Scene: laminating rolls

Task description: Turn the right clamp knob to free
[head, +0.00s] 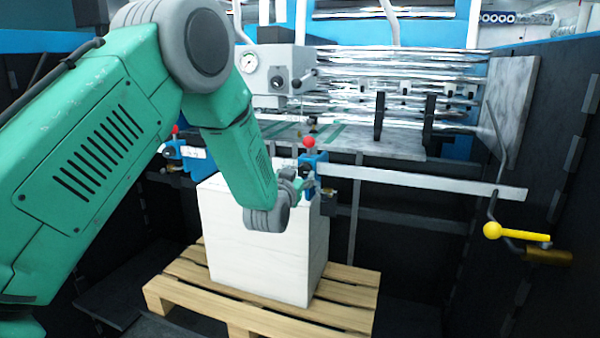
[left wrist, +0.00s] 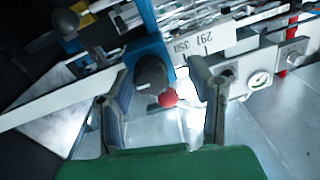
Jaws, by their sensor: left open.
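The right clamp is a blue block (head: 313,165) with a red ball (head: 309,142) on top, on a pale rail. My left gripper (head: 305,187) is just in front of it, partly hiding its lower part. In the left wrist view the blue clamp (left wrist: 148,48) carries a dark round knob (left wrist: 152,74), with the red ball (left wrist: 169,98) beside it. The open fingers of my left gripper (left wrist: 160,68) stand on either side of the knob, with gaps visible; contact cannot be told. My right gripper is not in view.
A second blue clamp with a red ball (head: 175,130) sits left on the rail (head: 420,180). A white block (head: 255,250) stands on a wooden pallet (head: 345,310) below. A gauge box (head: 270,72) is behind, and a crank with a yellow handle (head: 510,233) is at right.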

